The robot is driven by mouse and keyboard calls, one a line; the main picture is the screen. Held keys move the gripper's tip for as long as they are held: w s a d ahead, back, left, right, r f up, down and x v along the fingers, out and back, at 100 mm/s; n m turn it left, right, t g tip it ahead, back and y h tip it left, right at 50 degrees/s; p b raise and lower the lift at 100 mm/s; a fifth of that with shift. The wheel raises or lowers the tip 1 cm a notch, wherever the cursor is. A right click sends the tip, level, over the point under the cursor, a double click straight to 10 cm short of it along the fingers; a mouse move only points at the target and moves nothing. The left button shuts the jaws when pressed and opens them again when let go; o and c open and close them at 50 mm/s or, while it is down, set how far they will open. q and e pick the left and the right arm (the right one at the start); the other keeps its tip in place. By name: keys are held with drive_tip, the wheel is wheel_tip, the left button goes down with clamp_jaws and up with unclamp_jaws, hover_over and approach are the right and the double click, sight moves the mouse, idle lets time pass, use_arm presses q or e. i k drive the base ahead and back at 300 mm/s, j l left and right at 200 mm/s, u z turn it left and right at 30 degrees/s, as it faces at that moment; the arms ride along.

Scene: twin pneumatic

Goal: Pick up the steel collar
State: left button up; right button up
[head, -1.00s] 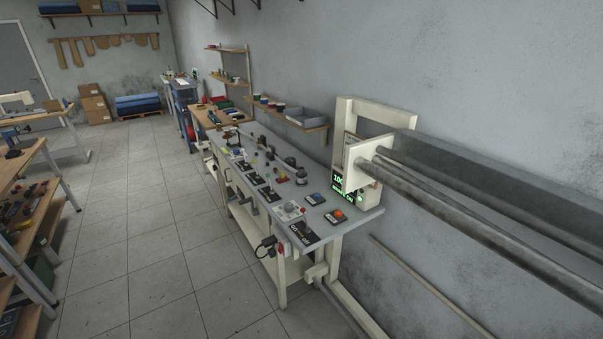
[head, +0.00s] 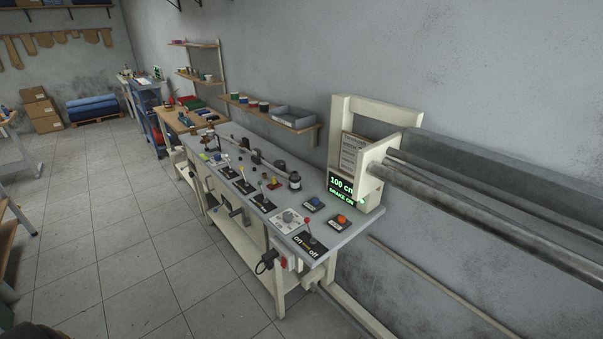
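I cannot make out the steel collar for certain; the small parts on the bench are too small to tell apart. A grey workbench (head: 345,238) runs along the right wall. Dark and grey round fittings stand along its back, among them a short dark cylinder (head: 294,181) near the middle. Neither of my grippers shows in the head view.
A wall shelf (head: 270,120) hangs above. The tiled floor (head: 125,240) in front is clear.

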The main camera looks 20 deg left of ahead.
sight(295, 176)
drive_tip(key=j+z, duration=0.4)
drive_tip(key=j, duration=0.4)
drive_tip(key=k+j+z, duration=0.1)
drive_tip(key=j+z, duration=0.25)
drive_tip(key=j, duration=0.45)
